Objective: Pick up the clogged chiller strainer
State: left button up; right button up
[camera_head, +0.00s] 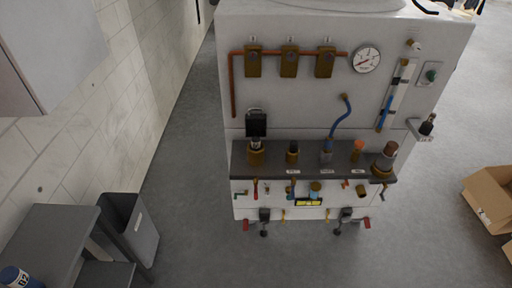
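A white washer cabinet (300,100) stands in the middle of the view, its front panel facing me. A dark shelf (275,172) on its front carries several brass fittings. They include a left fitting (256,157) with a dark grey top, a small fitting (292,156), a fitting joined to a blue hose (340,115), an orange-topped piece (357,149) and a larger brass fitting (384,163) with a brown top at the right end. I cannot tell which of these is the clogged chiller strainer. Neither gripper is in view.
Small tools and fittings, a red-handled one (255,188) among them, line the front below the shelf. A grey bin (138,232) and dark grey table (50,240) with a blue can (14,277) stand left. A cardboard box (487,200) lies right. The floor in front is clear.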

aim_at(255, 146)
jog(key=l+u, duration=0.1)
jog(key=u, duration=2.3)
jog(key=k+u, duration=0.6)
jog(key=i+j, duration=0.05)
jog(key=i, duration=0.05)
